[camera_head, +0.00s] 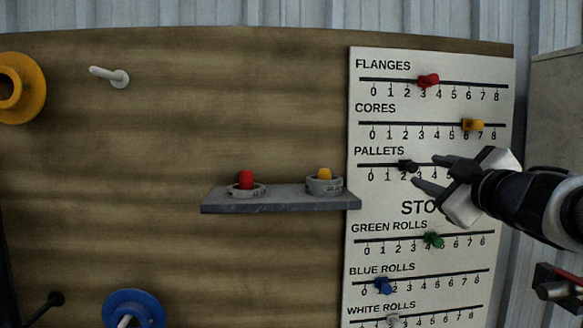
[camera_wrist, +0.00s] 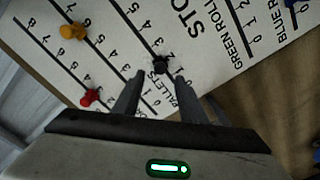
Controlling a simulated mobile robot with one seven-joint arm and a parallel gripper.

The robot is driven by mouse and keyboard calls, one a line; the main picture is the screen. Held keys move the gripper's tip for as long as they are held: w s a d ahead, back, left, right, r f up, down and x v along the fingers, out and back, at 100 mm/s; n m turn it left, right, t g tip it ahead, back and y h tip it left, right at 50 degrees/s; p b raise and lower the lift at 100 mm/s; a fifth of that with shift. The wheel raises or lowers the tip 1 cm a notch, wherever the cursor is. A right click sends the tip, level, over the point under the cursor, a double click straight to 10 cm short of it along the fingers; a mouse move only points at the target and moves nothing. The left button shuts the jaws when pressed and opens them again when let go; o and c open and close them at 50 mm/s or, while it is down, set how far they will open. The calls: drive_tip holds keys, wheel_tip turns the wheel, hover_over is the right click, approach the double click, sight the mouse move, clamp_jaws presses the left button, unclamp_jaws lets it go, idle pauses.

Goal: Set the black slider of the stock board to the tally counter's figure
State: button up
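The white stock board (camera_head: 500,75) is on the right in the head view. Its black slider (camera_head: 408,166) sits on the PALLETS line at about the 2 mark. My gripper (camera_head: 424,170) is just right of the slider, fingers apart and pointing at it. In the wrist view the black slider (camera_wrist: 161,64) lies centred between the fingertips (camera_wrist: 164,76), slightly beyond them, with no clear contact. The gripper is open and empty. My gripper covers the higher PALLETS figures in the head view. I can make out no tally counter in either view.
The red slider (camera_head: 428,80) and yellow slider (camera_head: 473,125) are above; the green slider (camera_head: 434,240), blue slider (camera_head: 383,286) and white slider (camera_head: 393,320) are below. A grey shelf (camera_head: 280,203) with red and yellow pieces in grey rings juts out left of the board.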

sight(413, 167)
drive_tip(key=w, duration=0.7)
drive_tip(key=shift+w+a, duration=0.15)
drive_tip(key=shift+w, duration=0.2)
clamp_jaws()
